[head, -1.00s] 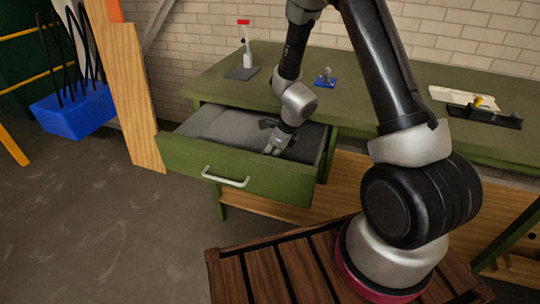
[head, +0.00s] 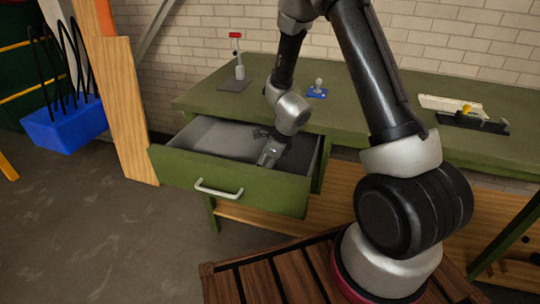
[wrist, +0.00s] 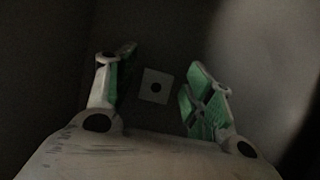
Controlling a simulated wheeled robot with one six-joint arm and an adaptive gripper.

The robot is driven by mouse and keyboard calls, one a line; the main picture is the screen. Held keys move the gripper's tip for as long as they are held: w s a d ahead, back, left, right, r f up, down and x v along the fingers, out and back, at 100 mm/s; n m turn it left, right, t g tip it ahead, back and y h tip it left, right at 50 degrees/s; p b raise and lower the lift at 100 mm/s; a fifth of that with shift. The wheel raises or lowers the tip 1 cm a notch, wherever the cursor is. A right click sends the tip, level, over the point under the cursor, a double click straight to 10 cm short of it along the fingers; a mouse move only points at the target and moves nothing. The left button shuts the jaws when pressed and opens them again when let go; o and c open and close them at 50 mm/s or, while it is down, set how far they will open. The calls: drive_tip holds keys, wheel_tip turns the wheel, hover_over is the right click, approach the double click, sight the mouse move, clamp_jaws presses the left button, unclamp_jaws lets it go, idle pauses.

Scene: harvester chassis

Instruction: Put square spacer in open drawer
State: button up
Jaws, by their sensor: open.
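The square spacer (wrist: 161,77), a small pale square plate with a round hole, lies on the dark drawer floor in the wrist view, between and beyond my fingertips. It appears apart from both fingers. My gripper (wrist: 158,87) is open, with one green-padded finger to each side. In the head view my gripper (head: 268,154) reaches down inside the open green drawer (head: 270,191), towards its right side. The spacer cannot be made out in the head view.
The drawer's walls rise around my gripper. The green workbench (head: 345,119) above carries a red-topped clamp (head: 239,72), a blue-based item (head: 317,92) and a black and white fixture (head: 470,119). A blue bin (head: 65,125) hangs at the left.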

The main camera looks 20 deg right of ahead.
drive_tip(key=s+d+r+n, duration=0.3)
drive_tip(key=r, duration=0.7)
drive_tip(key=s+d+r+n, duration=0.2)
drive_tip(key=s+r+n, duration=0.15)
drive_tip(key=r, duration=0.65)
drive_tip(key=s+d+r+n+h, duration=0.1)
drive_tip(key=s+d+r+n, duration=0.2)
drive_tip(key=s+n, duration=0.3)
drive_tip(key=s+d+r+n+t+h, duration=0.1)
drive_tip(key=s+d+r+n, duration=0.3)
drive_tip(key=s+r+n, duration=0.2)
drive_tip(key=s+d+r+n+h, duration=0.1)
drive_tip(key=s+d+r+n, duration=0.2)
drive_tip(key=s+r+n, duration=0.2)
drive_tip(key=s+n, duration=0.1)
drive_tip(key=s, duration=0.2)
drive_tip(key=shift+d+n+h, duration=0.25)
drive_tip(key=shift+n+h, duration=0.1)
drive_tip(key=shift+h, duration=0.05)
drive_tip(key=shift+w+r, duration=0.1)
drive_tip(key=shift+c, duration=0.4)
